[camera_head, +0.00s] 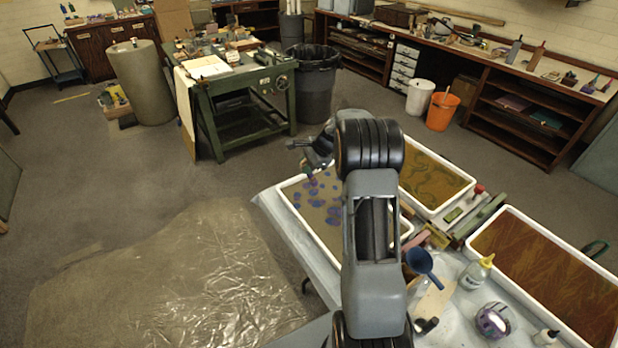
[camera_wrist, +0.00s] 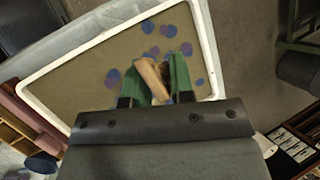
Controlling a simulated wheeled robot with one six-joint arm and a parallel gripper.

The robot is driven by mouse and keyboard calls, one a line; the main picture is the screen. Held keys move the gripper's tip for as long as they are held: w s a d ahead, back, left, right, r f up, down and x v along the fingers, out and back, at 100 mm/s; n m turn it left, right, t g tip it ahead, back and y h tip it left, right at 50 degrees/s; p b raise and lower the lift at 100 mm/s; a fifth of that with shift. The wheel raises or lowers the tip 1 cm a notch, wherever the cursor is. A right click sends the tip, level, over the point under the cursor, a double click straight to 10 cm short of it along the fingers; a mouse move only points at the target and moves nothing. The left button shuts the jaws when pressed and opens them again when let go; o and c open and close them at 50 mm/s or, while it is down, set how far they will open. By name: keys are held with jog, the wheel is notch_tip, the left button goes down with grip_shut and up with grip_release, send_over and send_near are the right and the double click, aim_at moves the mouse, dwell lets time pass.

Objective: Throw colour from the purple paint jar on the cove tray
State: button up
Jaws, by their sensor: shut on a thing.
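My gripper (camera_wrist: 158,78) is shut on a short tan, wooden-looking tool (camera_wrist: 151,74), perhaps a brush or whisk, between its green fingers. Its far end is hard to make out. In the head view my gripper (camera_head: 311,172) is over the far left corner of a white-rimmed tray (camera_head: 287,206). This tray has brownish liquid with several blue and purple spots. It also shows under my gripper in the wrist view (camera_wrist: 75,77). A rounded purple and whitish vessel (camera_head: 492,320) stands at the front right; I cannot tell if it is the purple paint jar. No tray label is readable.
A green-swirled tray (camera_head: 464,184) and an orange-brown combed tray (camera_head: 514,215) lie to the right. A blue ladle-like cup (camera_head: 419,261) and a yellow-capped bottle (camera_head: 475,274) stand between. Plastic sheeting (camera_head: 160,290) covers the floor at left. My arm hides part of the spotted tray.

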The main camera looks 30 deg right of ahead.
jog(key=s+d+b, duration=0.1)
jog(key=s+d, duration=0.6)
jog(key=s, duration=0.3)
jog(key=s+d+b, duration=0.1)
jog(key=s+d, duration=0.6)
jog(key=s, duration=0.4)
jog(key=shift+s+d, duration=0.25)
jog(key=shift+s, duration=0.05)
jog(key=shift+b, duration=0.3)
notch_tip(320, 180, down, 5)
jog(key=b, duration=0.3)
notch_tip(320, 180, up, 5)
jog(key=p, duration=0.3)
jog(key=shift+w, duration=0.15)
dwell(0.6)
